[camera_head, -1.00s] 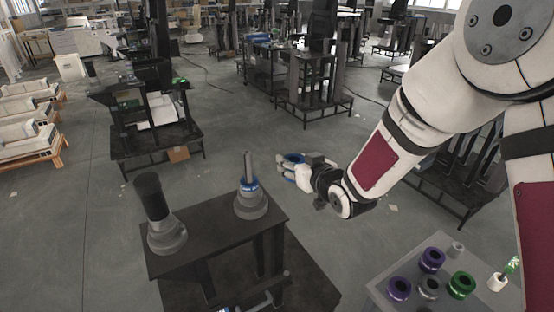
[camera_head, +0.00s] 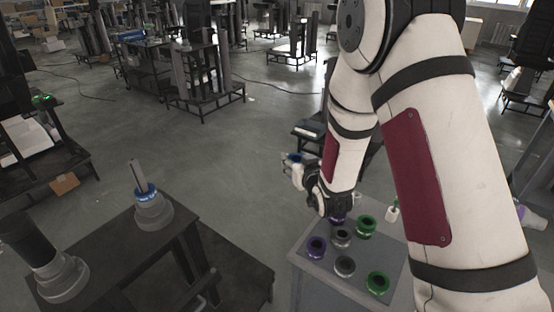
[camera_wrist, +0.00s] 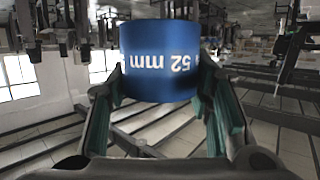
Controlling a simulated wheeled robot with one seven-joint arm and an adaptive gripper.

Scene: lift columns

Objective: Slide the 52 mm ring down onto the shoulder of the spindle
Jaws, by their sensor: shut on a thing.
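My gripper (camera_wrist: 160,105) is shut on a blue ring (camera_wrist: 160,60), which shows the upside-down marking "52 mm" in the wrist view. In the head view my gripper (camera_head: 295,168) is above and beyond the far edge of the tray table, with the blue ring (camera_head: 292,157) small at its tip. The spindle (camera_head: 138,174) stands upright on a dark bench at the left, well apart from my gripper. A blue band with white marks (camera_head: 146,193) sits around it, just above its grey base (camera_head: 153,213). I cannot tell whether this band is a separate ring.
A thicker dark column on a grey base (camera_head: 62,278) stands at the bench's near left. The tray table (camera_head: 310,262) holds purple (camera_head: 317,247), grey (camera_head: 345,266) and green (camera_head: 378,283) rings. A white piece (camera_head: 393,213) stands near my arm. Open floor lies beyond the bench.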

